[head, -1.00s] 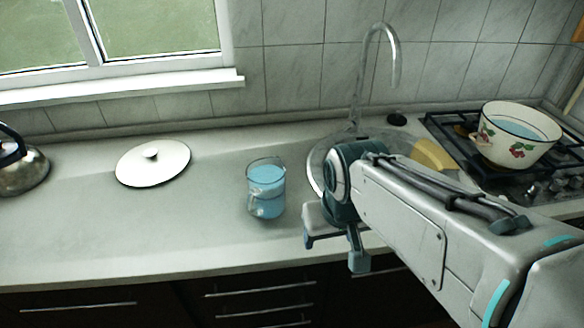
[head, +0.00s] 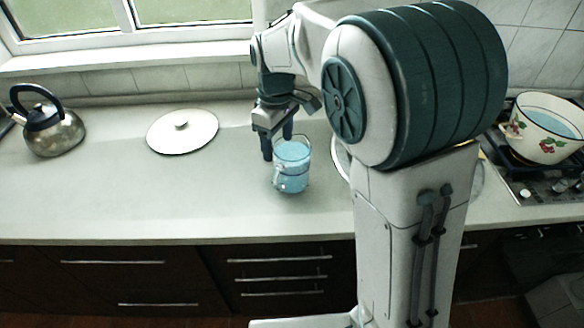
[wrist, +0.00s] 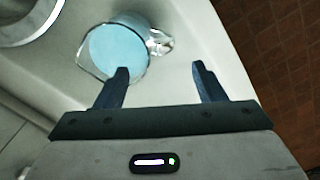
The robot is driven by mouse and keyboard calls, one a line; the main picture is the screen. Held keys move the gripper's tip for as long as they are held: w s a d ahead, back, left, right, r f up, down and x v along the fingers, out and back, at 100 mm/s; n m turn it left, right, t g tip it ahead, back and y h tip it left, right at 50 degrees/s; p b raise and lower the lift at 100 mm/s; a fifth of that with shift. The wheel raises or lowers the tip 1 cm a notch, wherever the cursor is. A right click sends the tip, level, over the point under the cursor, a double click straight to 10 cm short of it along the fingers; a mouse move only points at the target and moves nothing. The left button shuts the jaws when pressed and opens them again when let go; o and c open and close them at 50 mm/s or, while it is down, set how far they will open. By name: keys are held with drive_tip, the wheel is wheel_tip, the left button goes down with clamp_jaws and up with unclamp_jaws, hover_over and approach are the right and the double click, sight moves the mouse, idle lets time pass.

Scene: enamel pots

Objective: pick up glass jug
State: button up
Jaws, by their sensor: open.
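The glass jug (head: 291,172) stands upright on the counter, holding blue liquid. In the wrist view, the jug (wrist: 112,52) is seen from above, with its clear handle (wrist: 160,42) at the right. My gripper (head: 277,143) is open and empty, just behind the jug and to its left in the head view. In the wrist view, my gripper (wrist: 160,70) has its left fingertip overlapping the jug's edge in the picture and its right fingertip over bare counter. The jug is not between the fingers. I cannot tell whether the left finger touches it.
A white lid (head: 182,131) lies left of the jug, and a metal kettle (head: 52,133) stands farther left. A cherry-patterned pot (head: 540,130) stands on the stove at right. The sink is mostly behind my arm. The counter (head: 130,195) is clear at front left.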

sight(279, 169)
wheel_tip(279, 169, down, 7)
drive_tip(key=shift+f, duration=0.15)
drive_tip(key=shift+s+a+f+p, duration=0.1)
drive_tip(key=shift+f+p, duration=0.3)
drive_tip(key=shift+f, duration=1)
drive_tip(key=shift+s+a+f+p, duration=0.1)
drive_tip(key=shift+f+p, duration=0.25)
drive_tip(key=shift+f, duration=1.05)
clamp_jaws()
